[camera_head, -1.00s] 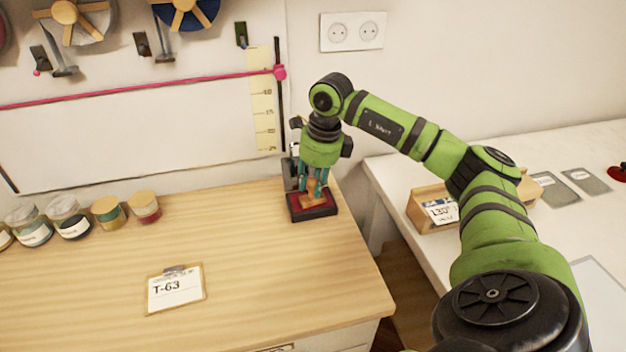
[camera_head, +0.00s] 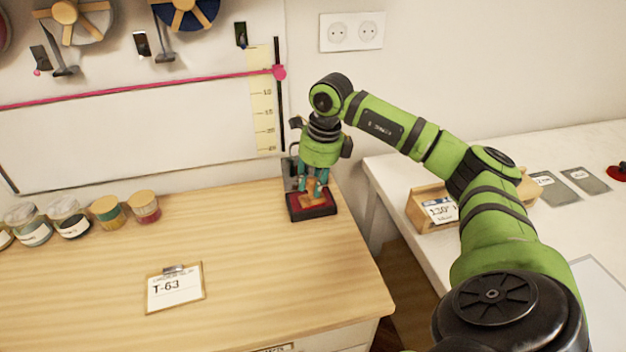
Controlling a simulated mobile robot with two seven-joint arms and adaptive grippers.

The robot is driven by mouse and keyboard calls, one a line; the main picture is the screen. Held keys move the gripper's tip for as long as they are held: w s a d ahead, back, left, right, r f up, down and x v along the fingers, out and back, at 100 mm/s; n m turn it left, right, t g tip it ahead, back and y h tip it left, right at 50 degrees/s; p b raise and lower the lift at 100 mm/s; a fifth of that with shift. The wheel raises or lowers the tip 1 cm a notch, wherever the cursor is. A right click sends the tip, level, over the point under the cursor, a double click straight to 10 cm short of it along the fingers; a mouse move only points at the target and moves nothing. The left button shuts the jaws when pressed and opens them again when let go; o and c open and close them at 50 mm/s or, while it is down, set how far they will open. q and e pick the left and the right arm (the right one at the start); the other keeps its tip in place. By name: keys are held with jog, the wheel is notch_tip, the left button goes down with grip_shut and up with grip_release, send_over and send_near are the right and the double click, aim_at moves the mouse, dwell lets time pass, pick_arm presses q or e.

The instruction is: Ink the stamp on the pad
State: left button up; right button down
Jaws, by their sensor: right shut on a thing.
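The ink pad (camera_head: 321,211) is a dark, low tray with a red surface at the back right corner of the wooden table. The stamp (camera_head: 311,197) has a light wooden base and is over the red pad; whether it touches the red surface I cannot tell. My right gripper (camera_head: 313,188) points down from above and is shut on the stamp, its teal fingers on either side of it. The stamp's upper part is largely hidden by the fingers. My left gripper is not in view.
A clipboard card marked T-63 (camera_head: 175,287) lies on the wooden table (camera_head: 250,270). Several jars (camera_head: 70,222) stand along its back left. A gap separates it from the white table (camera_head: 580,155), which holds a wooden box (camera_head: 430,212) with a card. The wooden table's middle is clear.

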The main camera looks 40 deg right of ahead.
jog(key=shift+r+p, duration=0.65)
jog(key=shift+p, duration=0.35)
notch_tip(320, 180, up, 5)
jog(key=p, duration=0.4)
jog(key=shift+r, duration=0.15)
jog(key=shift+a+n, duration=0.45)
jog(key=shift+n, duration=0.05)
jog(key=s+a+f+n+g, duration=0.1)
jog(key=s+a+n, duration=0.3)
jog(key=a+n, duration=0.7)
jog(key=s+a+f+n+g, duration=0.1)
jog(key=s+a+n, duration=0.3)
jog(key=a+n, duration=0.7)
jog(key=n+g, duration=0.1)
jog(key=n, duration=0.7)
jog(key=shift+s+f+g+h, duration=0.15)
jog(key=shift+s+g+h, duration=0.15)
jog(key=shift+s+g, duration=0.1)
